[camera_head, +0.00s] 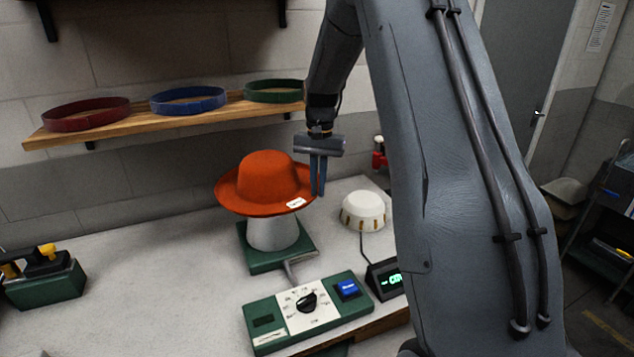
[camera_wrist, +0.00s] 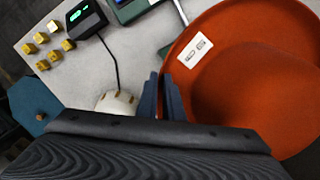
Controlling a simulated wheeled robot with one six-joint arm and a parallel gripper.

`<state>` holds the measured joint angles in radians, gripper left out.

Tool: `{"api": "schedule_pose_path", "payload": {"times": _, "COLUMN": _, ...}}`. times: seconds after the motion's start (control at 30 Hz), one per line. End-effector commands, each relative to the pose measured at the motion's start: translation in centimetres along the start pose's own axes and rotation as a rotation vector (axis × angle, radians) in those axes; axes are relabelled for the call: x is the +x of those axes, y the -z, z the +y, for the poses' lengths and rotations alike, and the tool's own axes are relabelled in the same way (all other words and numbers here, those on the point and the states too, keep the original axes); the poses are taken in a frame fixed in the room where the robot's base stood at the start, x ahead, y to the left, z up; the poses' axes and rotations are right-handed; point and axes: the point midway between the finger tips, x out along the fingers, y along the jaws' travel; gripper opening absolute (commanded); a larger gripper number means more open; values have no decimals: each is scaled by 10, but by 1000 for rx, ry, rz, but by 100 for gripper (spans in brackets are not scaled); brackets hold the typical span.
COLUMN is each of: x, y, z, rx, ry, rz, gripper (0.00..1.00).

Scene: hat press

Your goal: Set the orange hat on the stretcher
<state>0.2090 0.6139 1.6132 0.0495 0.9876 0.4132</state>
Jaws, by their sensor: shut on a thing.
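The orange hat (camera_head: 266,180), with a wide brim and a white tag, is over a white tapered stand (camera_head: 272,234) on a green base. I cannot tell whether it rests on the stand. My gripper (camera_head: 318,192) points down at the brim's right edge and is shut on it. In the wrist view the hat (camera_wrist: 245,80) fills the right side, with its brim edge at my gripper (camera_wrist: 162,95). A cream dome with slots (camera_head: 363,211), which looks like the stretcher, stands bare to the right. It is partly hidden in the wrist view (camera_wrist: 118,102).
A control box with a dial (camera_head: 307,309) and a small green display (camera_head: 384,279) stand in front. A shelf (camera_head: 180,119) with red, blue and green bands is behind. A green box (camera_head: 45,287) is at left. The counter between is clear.

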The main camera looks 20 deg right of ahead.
Motion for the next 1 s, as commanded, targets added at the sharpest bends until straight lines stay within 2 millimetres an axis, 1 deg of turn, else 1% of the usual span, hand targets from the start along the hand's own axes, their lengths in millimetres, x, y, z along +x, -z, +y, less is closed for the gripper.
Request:
{"api": "schedule_pose_path", "payload": {"times": 0.03, "x": 8, "y": 1, "z": 0, "rx": 1, "ry": 0, "rz": -1, "gripper": 0}}
{"api": "schedule_pose_path", "payload": {"times": 0.4, "x": 49, "y": 5, "z": 2, "rx": 3, "ry": 0, "rz": -1, "gripper": 0}}
{"api": "schedule_pose_path", "payload": {"times": 0.8, "x": 90, "y": 9, "z": 3, "rx": 4, "ry": 0, "rz": 0, "gripper": 0}}
{"api": "schedule_pose_path", "payload": {"times": 1.0, "x": 108, "y": 10, "z": 3, "rx": 4, "ry": 0, "rz": 0, "gripper": 0}}
